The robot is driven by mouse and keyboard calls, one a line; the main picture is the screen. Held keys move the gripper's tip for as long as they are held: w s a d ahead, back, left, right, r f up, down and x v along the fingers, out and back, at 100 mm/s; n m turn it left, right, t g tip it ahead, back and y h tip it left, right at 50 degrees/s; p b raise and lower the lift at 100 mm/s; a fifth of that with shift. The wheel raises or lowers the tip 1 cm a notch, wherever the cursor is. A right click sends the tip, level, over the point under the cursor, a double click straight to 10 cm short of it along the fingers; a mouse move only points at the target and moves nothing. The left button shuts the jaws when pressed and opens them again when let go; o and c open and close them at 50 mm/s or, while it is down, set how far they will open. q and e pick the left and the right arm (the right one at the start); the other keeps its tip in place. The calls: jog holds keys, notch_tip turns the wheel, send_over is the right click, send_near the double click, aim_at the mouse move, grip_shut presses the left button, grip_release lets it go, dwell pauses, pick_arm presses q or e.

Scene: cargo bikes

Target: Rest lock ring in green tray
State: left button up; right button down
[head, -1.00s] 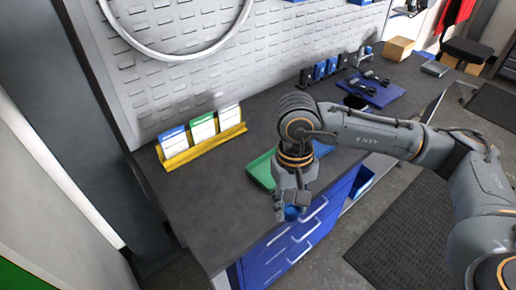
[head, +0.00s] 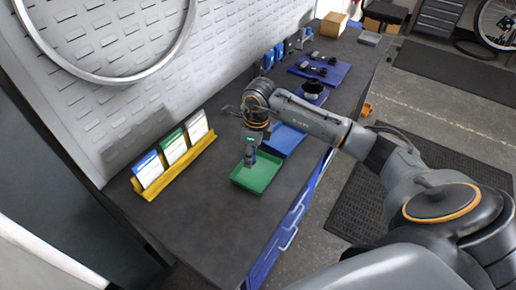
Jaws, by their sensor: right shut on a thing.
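The green tray (head: 262,179) lies on the dark workbench, close to its front edge. My right gripper (head: 250,160) points down over the left part of the tray and is shut on a small blue thing, probably the lock ring (head: 250,161). The fingers hide much of it, and I cannot tell whether it touches the tray floor. The rest of the tray looks empty. My left gripper is not in view.
A blue tray (head: 287,141) sits just behind the green one. A yellow rack (head: 180,168) with several cards stands to the left, by the pegboard (head: 105,95). A blue mat (head: 322,72) with dark parts lies farther back. The bench (head: 210,215) at the front left is clear.

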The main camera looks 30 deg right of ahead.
aim_at(256, 173)
jog(key=d+f+m, duration=0.1)
jog(key=m, duration=0.1)
jog(key=d+f+m, duration=0.1)
jog(key=m, duration=0.1)
jog(key=shift+w+d+f, duration=0.35)
jog(key=shift+d, duration=0.05)
jog(key=shift+f, duration=0.25)
jog(key=shift+f+b, duration=1.05)
jog(key=shift+f, duration=0.3)
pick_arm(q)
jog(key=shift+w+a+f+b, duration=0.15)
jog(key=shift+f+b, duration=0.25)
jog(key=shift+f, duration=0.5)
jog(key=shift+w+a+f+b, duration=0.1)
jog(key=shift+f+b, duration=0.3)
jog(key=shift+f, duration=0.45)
pick_arm(e)
jog(key=shift+f, duration=0.9)
pick_arm(q)
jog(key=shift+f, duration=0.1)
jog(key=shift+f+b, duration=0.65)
jog(key=shift+b, duration=0.1)
pick_arm(e)
jog(key=shift+s+f, duration=0.1)
jog(key=shift+f, duration=0.6)
